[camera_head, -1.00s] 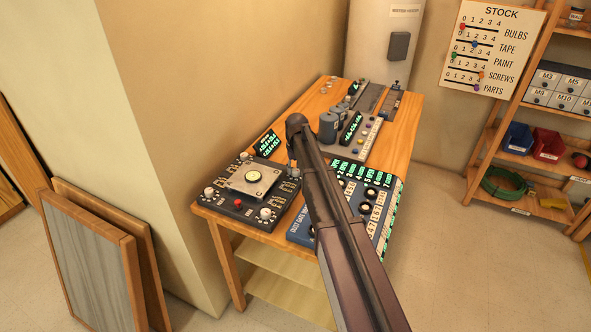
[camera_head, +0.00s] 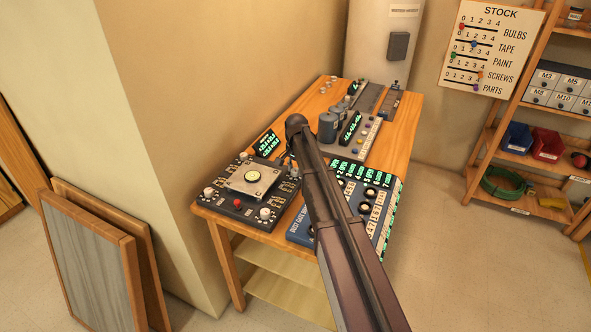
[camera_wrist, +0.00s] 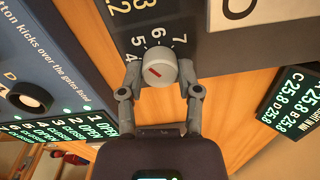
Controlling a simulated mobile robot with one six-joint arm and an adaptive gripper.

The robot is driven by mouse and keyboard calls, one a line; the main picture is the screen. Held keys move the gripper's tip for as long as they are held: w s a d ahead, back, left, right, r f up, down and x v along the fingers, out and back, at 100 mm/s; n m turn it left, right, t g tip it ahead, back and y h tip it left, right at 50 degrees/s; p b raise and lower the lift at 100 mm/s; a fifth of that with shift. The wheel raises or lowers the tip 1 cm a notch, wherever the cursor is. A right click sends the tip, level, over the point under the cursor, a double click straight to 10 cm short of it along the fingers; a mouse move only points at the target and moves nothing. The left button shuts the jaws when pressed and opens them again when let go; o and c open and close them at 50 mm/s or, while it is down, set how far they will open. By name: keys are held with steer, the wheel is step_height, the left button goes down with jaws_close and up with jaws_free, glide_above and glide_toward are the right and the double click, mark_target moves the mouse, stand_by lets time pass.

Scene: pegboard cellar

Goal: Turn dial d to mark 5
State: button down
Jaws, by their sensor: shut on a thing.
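In the wrist view, a round pale grey dial (camera_wrist: 156,68) with a short red mark sits at the edge of a dark panel. The numbers 4, 5, 6 and 7 show around it. The red mark lies slanted, from lower left to upper right; I cannot tell which end is the pointer. My gripper (camera_wrist: 158,77) is shut on this dial, one finger at each side. No letter for this dial is readable. In the head view, my arm and gripper (camera_head: 292,165) reach the dark panel's (camera_head: 233,208) far right corner, where the held dial is hidden.
A blue gate panel (camera_head: 298,232) with black knobs stands close to the right of the dark panel. A small green-lit display (camera_head: 267,143) stands behind it. A grey device with cylinders (camera_head: 328,127) is farther back on the wooden table (camera_head: 400,130).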

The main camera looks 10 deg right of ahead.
steer(key=shift+s, duration=0.15)
stand_by(0.3)
steer(key=shift+c, duration=1.5)
jaws_free()
